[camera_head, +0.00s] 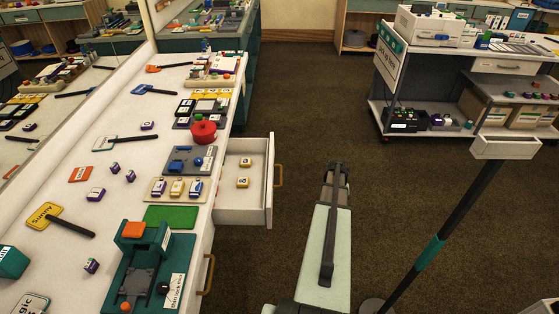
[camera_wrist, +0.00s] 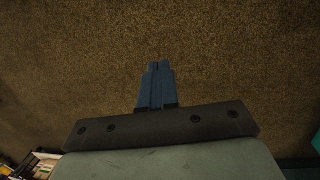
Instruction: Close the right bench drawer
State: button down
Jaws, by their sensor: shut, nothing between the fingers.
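One bench drawer (camera_head: 241,202) is pulled out from the right side of the long white bench in the head view. It has white walls, a brass-coloured handle (camera_head: 278,175) on its front, and two small yellow-and-white blocks (camera_head: 243,172) inside. My gripper is at the far end of my arm, to the right of the drawer front and apart from it, over the floor. Its fingertips cannot be made out there. In the wrist view, my gripper (camera_wrist: 158,66) has its blue fingers together, empty, with only brown carpet beyond them.
The bench top (camera_head: 127,155) is crowded with props, including a red round container (camera_head: 203,132) near the drawer. Another brass-coloured handle (camera_head: 208,275) shows lower on the bench side. A dark pole with a white tray (camera_head: 505,147) stands at right. Carpet (camera_head: 300,90) is open beyond my arm.

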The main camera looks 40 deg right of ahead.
jog(key=w+a+r+n+t, duration=0.1)
jog(key=w+a+r+t, duration=0.15)
jog(key=w+r, duration=0.4)
jog(key=w+a+r+n+t, duration=0.15)
jog(key=w+r+t, duration=0.25)
jog(key=r, duration=0.6)
jog(key=w+a+r+t, duration=0.3)
jog(key=w+r, duration=0.2)
jog(key=r, duration=0.3)
jog(key=w+a+f, duration=0.3)
jog(key=w+f, duration=0.4)
jog(key=w, duration=0.2)
jog(key=shift+w+f+y, duration=0.15)
jog(key=shift+f+y, duration=0.25)
jog(key=w+a, duration=1.2)
jog(key=shift+w+a, duration=0.15)
jog(key=shift+a, duration=0.1)
